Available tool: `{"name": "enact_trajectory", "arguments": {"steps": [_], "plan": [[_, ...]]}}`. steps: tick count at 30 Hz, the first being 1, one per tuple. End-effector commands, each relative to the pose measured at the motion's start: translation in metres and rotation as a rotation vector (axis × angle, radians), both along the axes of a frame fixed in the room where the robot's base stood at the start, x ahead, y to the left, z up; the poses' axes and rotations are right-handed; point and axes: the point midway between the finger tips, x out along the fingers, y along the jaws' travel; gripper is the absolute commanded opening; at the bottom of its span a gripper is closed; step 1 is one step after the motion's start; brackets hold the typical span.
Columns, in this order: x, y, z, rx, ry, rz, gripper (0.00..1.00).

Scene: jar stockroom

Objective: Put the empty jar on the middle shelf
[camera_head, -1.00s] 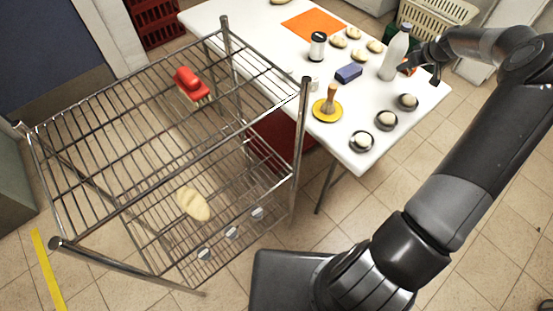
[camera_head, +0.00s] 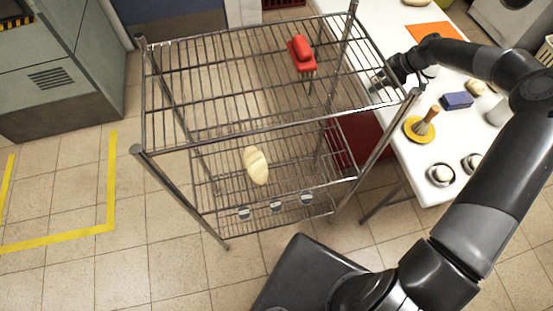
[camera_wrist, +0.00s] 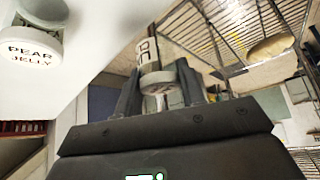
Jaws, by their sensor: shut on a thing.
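My gripper (camera_head: 386,78) is by the right side of the wire rack (camera_head: 262,113), near the table edge. It is shut on a small jar (camera_head: 374,83). In the wrist view the jar (camera_wrist: 151,58) sits between the fingers (camera_wrist: 160,88), with a pale label, partly cut-off dark letters and a whitish round lid facing me. I cannot tell whether it is empty. The rack has an upper shelf and lower wire shelves under it. A pale loaf (camera_head: 256,165) lies on a shelf below the top one and also shows in the wrist view (camera_wrist: 270,48).
A red brush (camera_head: 301,52) lies on the top shelf. Small tags (camera_head: 276,207) line a lower shelf edge. A PEAR JELLY jar (camera_wrist: 30,50) stands beside my gripper.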

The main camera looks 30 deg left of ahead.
Motion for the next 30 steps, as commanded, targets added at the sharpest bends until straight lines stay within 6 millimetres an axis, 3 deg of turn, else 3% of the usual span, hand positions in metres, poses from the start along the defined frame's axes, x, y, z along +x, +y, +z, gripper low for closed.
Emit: {"name": "enact_trajectory", "arguments": {"steps": [1,6,12,15,21,30], "plan": [[-0.021,0.013,-0.017,-0.001,0.008,0.050,0.14],[-0.091,0.049,-0.062,0.000,0.006,0.211,0.14],[-0.163,0.078,-0.097,-0.001,0.004,0.362,0.14],[-0.185,0.085,-0.106,-0.002,0.002,0.407,0.14],[-0.207,0.092,-0.114,-0.001,0.001,0.450,0.14],[-0.209,0.092,-0.142,-0.001,0.001,0.454,0.14]]}}
